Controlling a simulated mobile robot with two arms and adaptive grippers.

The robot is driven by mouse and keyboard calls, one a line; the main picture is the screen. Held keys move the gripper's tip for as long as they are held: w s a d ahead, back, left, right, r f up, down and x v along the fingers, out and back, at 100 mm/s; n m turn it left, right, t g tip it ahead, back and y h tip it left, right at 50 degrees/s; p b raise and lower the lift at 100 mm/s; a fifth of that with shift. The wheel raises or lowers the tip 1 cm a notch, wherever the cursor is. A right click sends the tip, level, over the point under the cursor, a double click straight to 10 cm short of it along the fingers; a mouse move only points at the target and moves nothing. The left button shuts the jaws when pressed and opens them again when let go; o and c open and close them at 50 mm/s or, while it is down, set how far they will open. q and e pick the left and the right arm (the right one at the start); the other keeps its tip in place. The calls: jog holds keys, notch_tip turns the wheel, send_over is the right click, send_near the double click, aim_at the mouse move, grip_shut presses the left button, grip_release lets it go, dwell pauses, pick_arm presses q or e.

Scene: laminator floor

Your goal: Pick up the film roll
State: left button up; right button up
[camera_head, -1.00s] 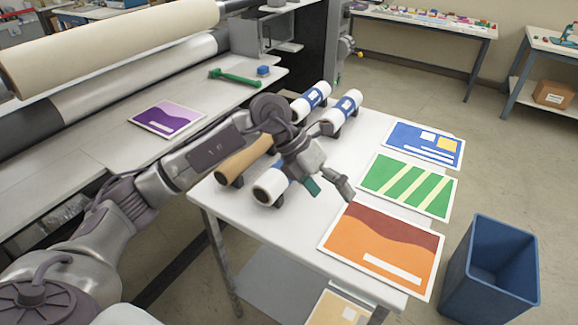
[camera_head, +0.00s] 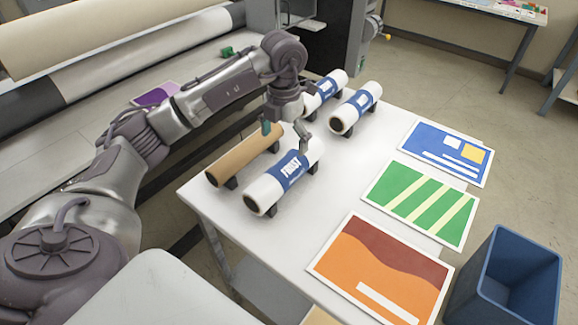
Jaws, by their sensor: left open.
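A white film roll with a blue label reading "FROST" (camera_head: 272,190) lies at the front on dark supports on the white table (camera_head: 330,190). A bare brown roll (camera_head: 240,158) lies beside it to the left. Two more white, blue-labelled rolls lie behind: a left one (camera_head: 326,92) and a right one (camera_head: 357,107). My left gripper (camera_head: 286,138) is open and points down over the far ends of the front white roll and the brown roll, with nothing seen between its fingers. I cannot tell whether it touches the front roll. My right gripper is out of view.
Blue (camera_head: 448,150), green striped (camera_head: 420,202) and orange (camera_head: 382,262) prints lie along the table's right side. A blue bin (camera_head: 512,280) stands on the floor at right. The laminator with its large rollers (camera_head: 120,35) is at left. The table middle is clear.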

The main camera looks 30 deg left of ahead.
aim_at(286, 163)
pick_arm(q)
notch_tip(286, 163, down, 4)
jog(key=shift+s+f+p, duration=0.15)
jog(key=shift+p, duration=0.3)
jog(key=shift+f, duration=0.3)
jog(key=shift+d+f+p, duration=0.2)
jog(key=shift+f+p, duration=1)
notch_tip(286, 163, down, 2)
jog(key=shift+f, duration=0.2)
jog(key=shift+w+f, duration=0.2)
jog(key=shift+f, duration=0.1)
jog(key=shift+c, duration=0.7)
jog(key=c, duration=1.3)
jog(key=shift+r, duration=0.1)
jog(key=shift+c, duration=0.9)
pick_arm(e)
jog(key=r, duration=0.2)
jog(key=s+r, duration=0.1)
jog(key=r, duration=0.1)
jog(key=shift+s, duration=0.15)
